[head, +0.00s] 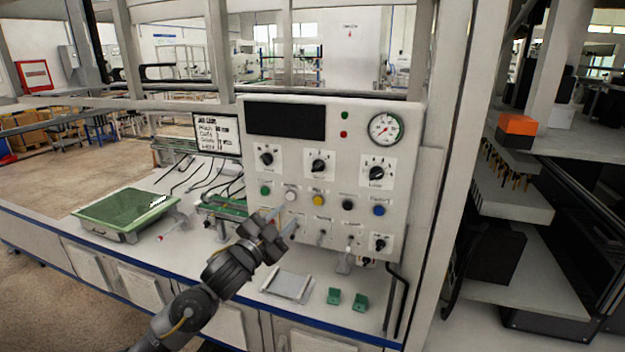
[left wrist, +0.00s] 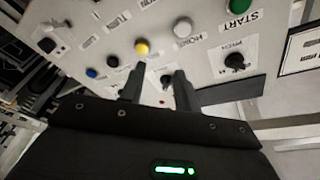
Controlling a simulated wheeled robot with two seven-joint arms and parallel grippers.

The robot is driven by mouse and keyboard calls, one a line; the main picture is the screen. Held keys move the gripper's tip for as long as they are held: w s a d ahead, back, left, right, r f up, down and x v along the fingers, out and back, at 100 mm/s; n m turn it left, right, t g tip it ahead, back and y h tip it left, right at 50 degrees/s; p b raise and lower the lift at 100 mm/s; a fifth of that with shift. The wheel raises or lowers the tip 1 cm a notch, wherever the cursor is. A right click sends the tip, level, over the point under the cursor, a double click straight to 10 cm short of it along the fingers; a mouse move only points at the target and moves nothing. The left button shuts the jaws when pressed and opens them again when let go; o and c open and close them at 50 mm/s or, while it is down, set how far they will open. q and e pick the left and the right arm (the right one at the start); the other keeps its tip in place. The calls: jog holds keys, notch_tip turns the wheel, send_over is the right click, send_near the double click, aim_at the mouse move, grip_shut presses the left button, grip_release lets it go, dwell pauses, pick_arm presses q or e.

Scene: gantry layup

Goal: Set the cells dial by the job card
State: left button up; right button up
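The white control panel (head: 335,120) carries a left dial (head: 266,158), a middle dial (head: 318,166), a right dial (head: 377,172) and a small lower-right knob (head: 380,244). I cannot read which is the cells dial. The job card (head: 217,135) stands left of the panel; its handwriting is too small to read surely. My left gripper (head: 281,219) is in front of the panel's lower left, below the dials. In the left wrist view its fingers (left wrist: 159,88) are apart and empty, with the middle dial (left wrist: 167,80) showing between them. The right gripper is out of view.
A row of coloured buttons, including a yellow one (head: 318,200), runs below the dials. A gauge (head: 385,129) sits at the top right. A green board (head: 125,209), a grey tray (head: 288,284) and two green blocks (head: 347,299) lie on the bench.

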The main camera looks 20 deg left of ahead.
pick_arm(q)
jog(key=m+t+h, duration=0.1)
jog(key=m+h, duration=0.1)
send_near(317, 168)
jog(key=p+x, duration=0.1)
jog(key=x, duration=0.2)
jog(key=p+x, duration=0.2)
jog(key=x, duration=0.2)
jog(key=shift+r+p, duration=0.25)
jog(key=shift+p, duration=0.05)
jog(key=shift+w+d, duration=0.15)
jog(key=shift+w, duration=0.35)
jog(key=c, duration=0.6)
grip_shut()
